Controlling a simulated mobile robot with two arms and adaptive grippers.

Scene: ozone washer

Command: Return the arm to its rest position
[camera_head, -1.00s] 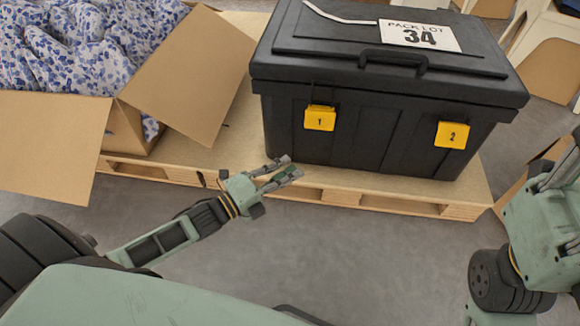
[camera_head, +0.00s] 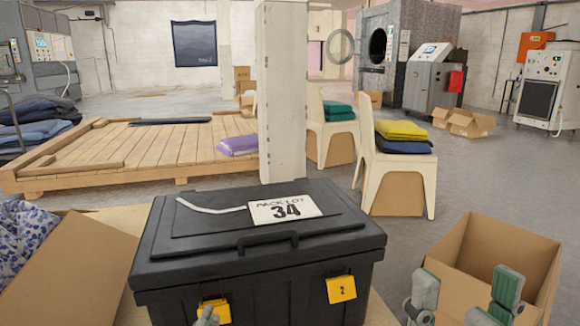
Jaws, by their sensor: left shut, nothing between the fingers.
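My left gripper (camera_head: 207,317) shows only as a small grey tip at the bottom edge, in front of the yellow latch marked 1 (camera_head: 214,308) on the black case. It is shut with nothing in it; the rest of it and the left arm are out of view. My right gripper (camera_head: 466,290) points up at the bottom right, its two green and grey fingers apart and nothing between them. It appears in front of an open cardboard box (camera_head: 535,255).
The closed black case (camera_head: 185,243), labelled 34, fills the bottom middle. A box of blue-patterned cloth (camera_head: 90,270) is at its left. Behind stand a white post (camera_head: 281,90), chairs with folded cloths (camera_head: 400,170) and a wooden pallet (camera_head: 140,145).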

